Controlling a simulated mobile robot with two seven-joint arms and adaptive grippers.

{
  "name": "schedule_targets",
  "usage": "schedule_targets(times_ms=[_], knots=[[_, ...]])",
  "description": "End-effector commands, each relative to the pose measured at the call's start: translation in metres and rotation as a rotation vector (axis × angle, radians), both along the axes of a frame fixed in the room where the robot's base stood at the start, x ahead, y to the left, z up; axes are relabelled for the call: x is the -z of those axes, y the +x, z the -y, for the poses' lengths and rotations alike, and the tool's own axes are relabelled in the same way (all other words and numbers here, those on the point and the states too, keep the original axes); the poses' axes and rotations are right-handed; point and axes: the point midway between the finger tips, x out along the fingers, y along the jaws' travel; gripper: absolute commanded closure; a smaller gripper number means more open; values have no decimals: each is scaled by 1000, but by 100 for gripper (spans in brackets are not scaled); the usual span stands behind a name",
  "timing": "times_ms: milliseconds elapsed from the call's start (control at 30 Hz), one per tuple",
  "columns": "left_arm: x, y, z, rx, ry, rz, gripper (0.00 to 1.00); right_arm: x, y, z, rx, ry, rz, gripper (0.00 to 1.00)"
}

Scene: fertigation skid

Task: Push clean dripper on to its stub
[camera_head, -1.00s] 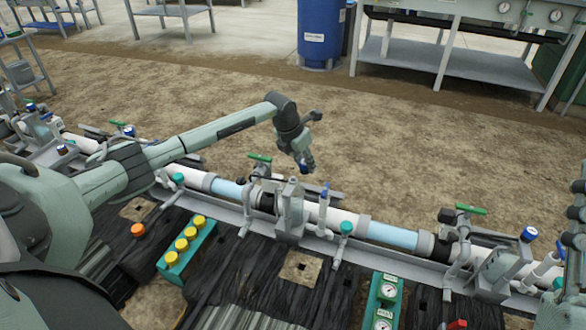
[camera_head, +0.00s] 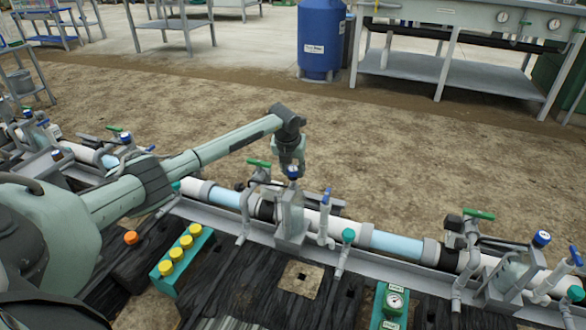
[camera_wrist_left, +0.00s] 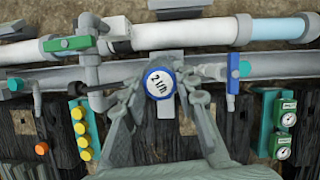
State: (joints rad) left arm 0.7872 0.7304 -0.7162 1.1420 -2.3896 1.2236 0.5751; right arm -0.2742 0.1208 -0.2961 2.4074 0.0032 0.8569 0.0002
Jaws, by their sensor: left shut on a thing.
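The dripper (camera_wrist_left: 160,83) has a round cap with a blue rim and a white face marked "2 l/h". My left gripper (camera_head: 291,164) is shut on it, with a finger on either side in the left wrist view. In the head view the dripper's blue cap (camera_head: 293,173) shows just under the gripper, over the grey bracket (camera_head: 290,218) on the pipe line. The stub under the dripper is hidden, and I cannot tell whether the two touch. My right gripper is not in view.
Green-handled (camera_head: 259,164) and blue-handled (camera_head: 326,195) valves stand close on either side. A teal rack with yellow caps (camera_head: 177,254) and a teal gauge block (camera_head: 393,302) sit in front. Another blue-capped dripper (camera_head: 541,239) is at right. Bare soil lies behind.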

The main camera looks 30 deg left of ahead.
Motion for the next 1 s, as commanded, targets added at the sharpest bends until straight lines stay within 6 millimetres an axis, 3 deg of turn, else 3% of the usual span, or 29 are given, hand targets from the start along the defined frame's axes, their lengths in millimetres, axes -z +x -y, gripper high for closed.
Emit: schedule_targets(times_ms=[1000], knots=[[9,1,1,1,-1,0,85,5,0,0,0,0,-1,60]])
